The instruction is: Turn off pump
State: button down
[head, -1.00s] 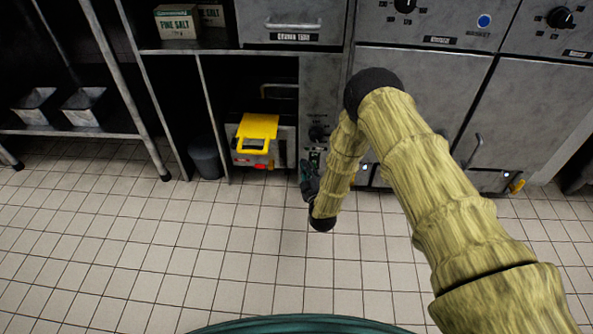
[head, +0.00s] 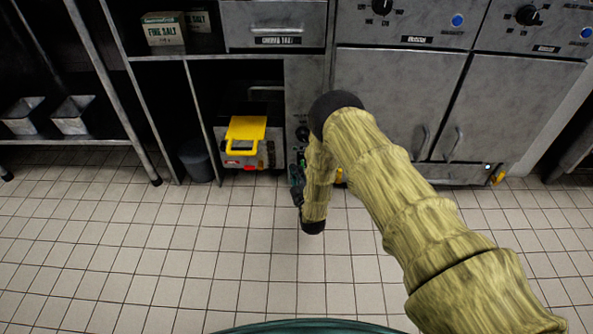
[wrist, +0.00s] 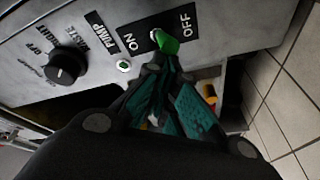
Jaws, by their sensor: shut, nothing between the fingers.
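The pump panel (wrist: 210,60) fills the upper part of the wrist view, with a PUMP label and ON and OFF marks. A small pale toggle (wrist: 154,34) sits between ON and OFF, partly hidden, so its position cannot be told. A small green light (wrist: 123,66) glows beside the ON mark. My gripper (wrist: 165,45) is shut and empty, its bright green tip right at the toggle; whether it touches cannot be told. In the head view my gripper (head: 297,180) is low by the cabinet front, and my arm hides part of the panel.
A black rotary knob (wrist: 66,66) sits on the same panel. A yellow-topped unit (head: 246,132) stands left of my gripper in an open bay, near a dark bin (head: 196,160). Cabinet doors (head: 400,95) are to the right. The tiled floor (head: 150,240) in front is clear.

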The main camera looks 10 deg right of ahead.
jog(key=a+r+p, duration=0.2)
jog(key=a+r, duration=0.1)
jog(key=a, duration=0.1)
jog(key=s+d+f+p, duration=0.1)
jog(key=s+f+p, duration=0.2)
jog(key=s, duration=0.6)
notch_tip(320, 180, down, 3)
jog(key=shift+d+r, duration=0.15)
jog(key=shift+d, duration=0.25)
jog(key=s+d+f+m+g+h, duration=0.1)
jog(key=s+d+f+m+g, duration=0.2)
jog(key=s, duration=0.5)
jog(key=s+d+m+g, duration=0.2)
jog(key=s+d+g, duration=0.1)
jog(key=s+g, duration=0.3)
jog(key=s+d+f+m+g+h, duration=0.1)
jog(key=s+d+f+m+g, duration=0.15)
jog(key=s, duration=0.65)
jog(key=s+d+r+m+g, duration=0.1)
jog(key=s+r+m+g, duration=0.3)
jog(key=s, duration=0.8)
jog(key=s+d+r+m+g, duration=0.1)
jog(key=s+r+g, duration=0.4)
jog(key=s, duration=0.8)
notch_tip(320, 180, up, 38)
jog(key=t+p, duration=0.1)
jog(key=p, duration=3.6)
jog(key=shift+w+p, duration=0.3)
jog(key=shift+p, duration=0.05)
